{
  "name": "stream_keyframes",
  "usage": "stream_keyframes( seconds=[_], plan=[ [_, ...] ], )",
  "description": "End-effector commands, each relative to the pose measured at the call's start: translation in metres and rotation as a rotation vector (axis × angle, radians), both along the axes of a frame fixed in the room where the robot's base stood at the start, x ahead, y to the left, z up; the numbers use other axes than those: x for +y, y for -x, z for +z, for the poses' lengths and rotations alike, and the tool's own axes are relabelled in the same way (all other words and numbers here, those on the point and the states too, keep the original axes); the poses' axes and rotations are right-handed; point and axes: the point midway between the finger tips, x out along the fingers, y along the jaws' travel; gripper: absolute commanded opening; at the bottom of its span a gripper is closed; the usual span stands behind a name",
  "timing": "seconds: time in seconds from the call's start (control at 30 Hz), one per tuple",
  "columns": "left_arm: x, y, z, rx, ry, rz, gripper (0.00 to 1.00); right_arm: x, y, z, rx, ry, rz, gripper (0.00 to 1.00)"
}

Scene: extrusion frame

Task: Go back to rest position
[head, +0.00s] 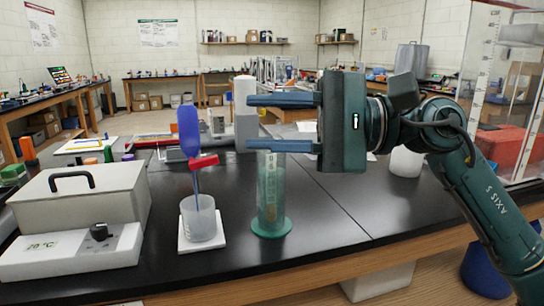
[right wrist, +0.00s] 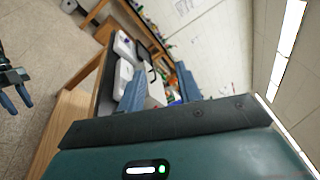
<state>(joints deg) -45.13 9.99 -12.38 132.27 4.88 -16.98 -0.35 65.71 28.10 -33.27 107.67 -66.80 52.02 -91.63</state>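My right gripper (head: 250,122) is open and empty, its two blue fingers spread one above the other and pointing left. It hovers above and behind the mouth of a clear measuring cylinder with a green base (head: 271,228); contact cannot be told. The fingers also show apart in the right wrist view (right wrist: 160,92). My left gripper (right wrist: 14,92) shows only at the left edge of the right wrist view, with two blue fingertips apart, over the floor and away from the bench. It is out of the head view.
A beaker (head: 201,222) on a white pad holds a blue tool (head: 189,130) with a red clip (head: 203,162). A white lidded box (head: 80,205) stands left. A clear-walled case (head: 505,90) stands right. The black bench's (head: 330,232) front middle is clear.

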Motion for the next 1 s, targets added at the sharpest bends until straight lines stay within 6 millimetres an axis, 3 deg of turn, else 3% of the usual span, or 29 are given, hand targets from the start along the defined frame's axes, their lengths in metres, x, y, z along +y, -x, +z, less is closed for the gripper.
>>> stream_keyframes(
  seconds=[0.27, 0.43, 0.6, 0.77, 0.8, 0.87, 1.0],
  plan=[
    [0.0, -0.001, 0.013, 0.043, -0.027, -0.006, 0.35, -0.01, -0.019, -0.015, 0.792, -0.387, 0.124, 0.35],
    [0.0, -0.002, 0.019, 0.075, -0.048, -0.01, 0.35, -0.036, -0.046, -0.051, 1.425, -0.716, 0.214, 0.35],
    [0.0, -0.002, 0.024, 0.109, -0.07, -0.015, 0.35, -0.07, -0.067, -0.119, 2.033, -1.098, 0.308, 0.35],
    [0.0, -0.002, 0.029, 0.14, -0.091, -0.019, 0.35, -0.102, -0.058, -0.211, 2.536, -1.551, 0.407, 0.35],
    [0.0, -0.002, 0.031, 0.147, -0.096, -0.02, 0.35, -0.109, -0.05, -0.236, -2.604, 1.66, -0.429, 0.35],
    [0.0, -0.002, 0.033, 0.16, -0.104, -0.022, 0.35, -0.118, -0.031, -0.274, -2.349, 1.607, -0.405, 0.35],
    [0.001, -0.001, 0.036, 0.183, -0.119, -0.025, 0.35, -0.134, 0.028, -0.352, -1.806, 1.505, -0.361, 0.35]
  ],
)
